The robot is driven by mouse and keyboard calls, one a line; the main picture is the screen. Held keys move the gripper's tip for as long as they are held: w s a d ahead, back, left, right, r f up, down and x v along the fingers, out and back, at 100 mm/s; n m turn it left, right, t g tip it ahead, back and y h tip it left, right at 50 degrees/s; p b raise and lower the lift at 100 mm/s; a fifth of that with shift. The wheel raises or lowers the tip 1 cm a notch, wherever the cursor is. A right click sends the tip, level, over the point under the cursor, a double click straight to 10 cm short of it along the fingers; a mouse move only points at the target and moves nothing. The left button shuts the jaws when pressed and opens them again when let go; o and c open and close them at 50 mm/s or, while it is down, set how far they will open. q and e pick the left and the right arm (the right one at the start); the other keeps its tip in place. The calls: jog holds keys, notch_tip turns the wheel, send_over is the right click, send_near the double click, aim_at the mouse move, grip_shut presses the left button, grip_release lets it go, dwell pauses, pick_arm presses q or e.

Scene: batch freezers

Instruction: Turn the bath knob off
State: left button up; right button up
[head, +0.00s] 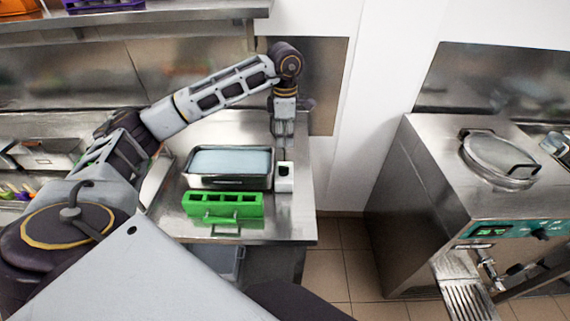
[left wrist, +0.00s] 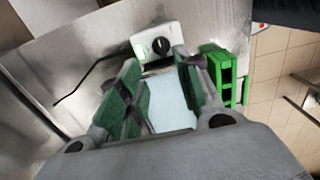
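The bath (head: 190,180) is a steel basin of pale blue liquid on the steel bench. Its white control box (head: 285,184) stands at its right end. In the left wrist view a black round knob (left wrist: 160,46) shows on the box, beside a small green patch; its exact setting is too small to read. My left gripper (head: 284,150) points down just above and behind the box. In the left wrist view its green-padded fingers (left wrist: 155,62) are apart, with the knob showing beyond the gap and nothing between them. Contact with the knob is not visible. My right gripper is out of view.
A green rack (head: 223,207) stands in front of the bath and also shows in the left wrist view (left wrist: 219,72). A wall (head: 330,120) is close behind the bench. A steel batch freezer (head: 420,190) stands right, across a tiled floor gap.

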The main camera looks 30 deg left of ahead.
aim_at(285, 166)
pick_arm(q)
notch_tip(285, 166, down, 13)
jog(key=p, duration=0.2)
jog(key=shift+s+r+p, duration=0.1)
jog(key=shift+r+p, duration=0.05)
jog(key=shift+p, duration=0.15)
dwell(0.3)
grip_shut()
